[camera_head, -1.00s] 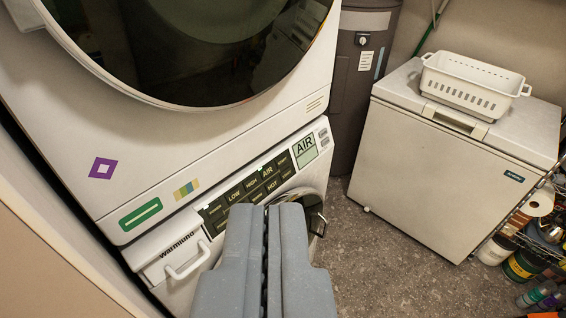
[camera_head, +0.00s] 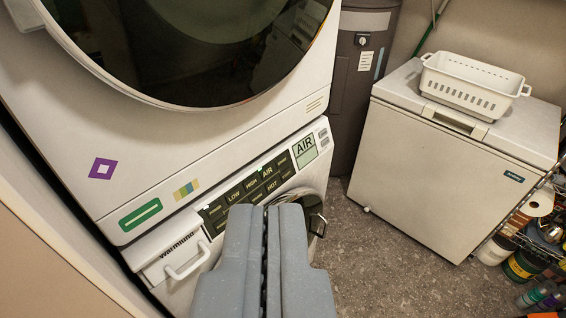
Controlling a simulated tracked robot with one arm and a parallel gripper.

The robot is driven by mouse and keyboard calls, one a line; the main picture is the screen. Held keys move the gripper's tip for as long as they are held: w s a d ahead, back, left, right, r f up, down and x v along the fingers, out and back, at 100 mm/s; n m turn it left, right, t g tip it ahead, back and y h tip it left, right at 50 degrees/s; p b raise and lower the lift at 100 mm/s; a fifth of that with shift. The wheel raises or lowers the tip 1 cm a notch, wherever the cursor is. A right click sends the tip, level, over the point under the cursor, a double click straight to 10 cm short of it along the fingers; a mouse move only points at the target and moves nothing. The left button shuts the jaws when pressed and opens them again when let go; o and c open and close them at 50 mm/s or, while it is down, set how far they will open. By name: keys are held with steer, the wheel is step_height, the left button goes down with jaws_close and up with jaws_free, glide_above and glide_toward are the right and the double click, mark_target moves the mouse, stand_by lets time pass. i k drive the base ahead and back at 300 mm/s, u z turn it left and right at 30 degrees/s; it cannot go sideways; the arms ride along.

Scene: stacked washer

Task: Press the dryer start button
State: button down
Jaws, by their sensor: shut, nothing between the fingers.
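The stacked washer and dryer stands at the left, its upper unit (camera_head: 150,165) white with a large dark round door (camera_head: 190,45). Below it is a control panel with dark buttons (camera_head: 250,187) marked LOW, HIGH, AIR and HOT, and a small display (camera_head: 304,151) reading AIR. I cannot make out which button is the start button; some labels are too small to read. My gripper (camera_head: 268,208) is shut and empty. Its grey fingers point at the lower edge of the panel and hide part of it and of the lower door. I cannot tell whether they touch it.
A white chest freezer (camera_head: 440,165) with a white basket (camera_head: 472,84) on top stands at the right. A grey water heater (camera_head: 359,85) stands at the back. Shelves with cans (camera_head: 525,262) fill the right edge. Speckled floor (camera_head: 385,265) is clear between.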

mark_target(282, 160)
steer(key=k, duration=1.3)
steer(key=u, duration=0.3)
steer(key=i, duration=1.7)
steer(key=z, duration=0.6)
